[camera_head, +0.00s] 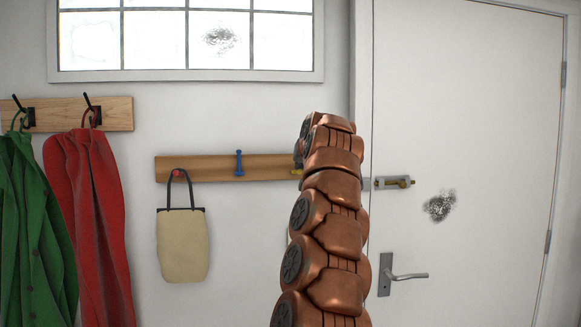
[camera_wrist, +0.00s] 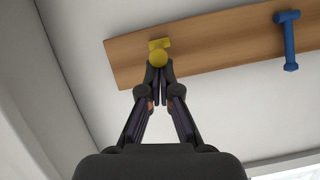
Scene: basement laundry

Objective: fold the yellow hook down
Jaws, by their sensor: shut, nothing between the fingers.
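The yellow hook (camera_wrist: 158,57) is near one end of a wooden board (camera_wrist: 205,45) in the wrist view. Its round knob faces the camera in front of a flat yellow base, so it looks to stick out from the board. My gripper (camera_wrist: 158,76) is shut and empty, its fingertips right by the knob. I cannot tell whether they touch it. In the head view only a sliver of the yellow hook (camera_head: 297,172) shows beside my arm, which hides the gripper and the board's right end.
A blue hook (camera_head: 239,163) and a red hook holding a beige bag (camera_head: 183,245) are on the same board. Green (camera_head: 30,215) and red (camera_head: 88,215) coats hang at the left. A door (camera_head: 465,120) with a latch (camera_head: 393,182) and handle (camera_head: 405,276) stands at the right.

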